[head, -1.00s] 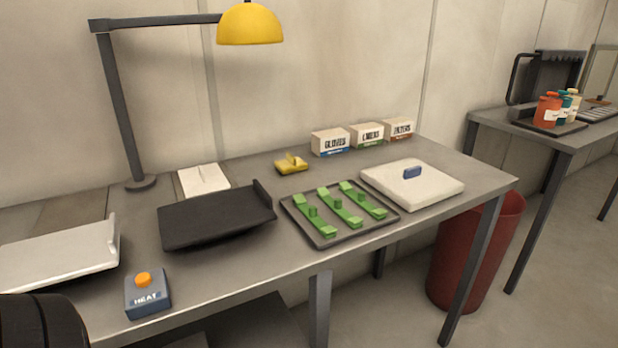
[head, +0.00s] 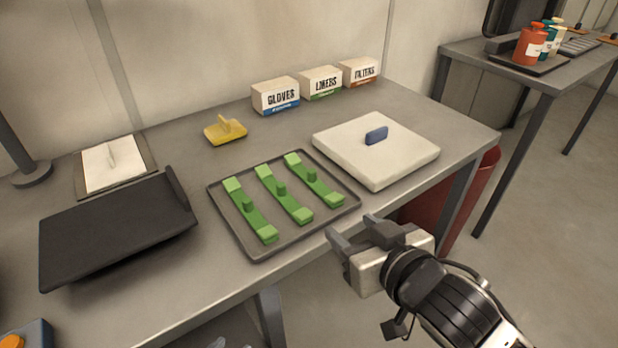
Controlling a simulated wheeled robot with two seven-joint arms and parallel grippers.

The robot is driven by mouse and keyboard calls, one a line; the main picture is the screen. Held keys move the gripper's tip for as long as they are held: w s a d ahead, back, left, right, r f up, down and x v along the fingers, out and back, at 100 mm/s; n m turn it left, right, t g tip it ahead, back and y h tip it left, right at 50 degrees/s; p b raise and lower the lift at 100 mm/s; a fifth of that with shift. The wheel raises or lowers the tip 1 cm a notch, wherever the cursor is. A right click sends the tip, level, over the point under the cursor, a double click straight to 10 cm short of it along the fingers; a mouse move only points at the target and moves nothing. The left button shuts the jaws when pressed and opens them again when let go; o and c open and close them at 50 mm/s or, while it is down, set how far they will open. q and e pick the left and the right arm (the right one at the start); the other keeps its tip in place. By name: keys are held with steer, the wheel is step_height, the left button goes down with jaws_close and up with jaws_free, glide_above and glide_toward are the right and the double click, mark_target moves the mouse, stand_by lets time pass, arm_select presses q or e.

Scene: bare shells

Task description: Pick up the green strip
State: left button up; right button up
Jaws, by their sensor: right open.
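Three green strips lie side by side in a dark shallow tray (head: 222,222) on the grey table, each with a small raised grip in its middle: a left strip (head: 240,200), a middle strip (head: 293,207) and a right strip (head: 326,191). My right gripper (head: 352,231) is open and empty at the table's front edge. Its fingers point toward the tray, just off the tray's front right corner and nearest the right strip. It touches no strip. My left gripper is not in view.
A white slab with a blue handle (head: 350,155) lies right of the tray. A black angled tray (head: 110,235) stands to the left. Behind are a yellow handled block (head: 222,132) and boxes marked gloves (head: 275,98) and liners (head: 321,83). A red bin (head: 425,212) stands below.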

steer(key=r, duration=0.2)
glide_toward(314, 180)
steer(key=x, duration=0.3)
steer(key=shift+s+a, duration=0.1)
steer(key=shift+a, duration=0.25)
steer(key=shift+d+x, duration=0.15)
steer(key=shift+x, duration=1.1)
steer(key=shift+d+x, duration=0.15)
steer(key=shift+x, duration=1.15)
steer(key=c, duration=1)
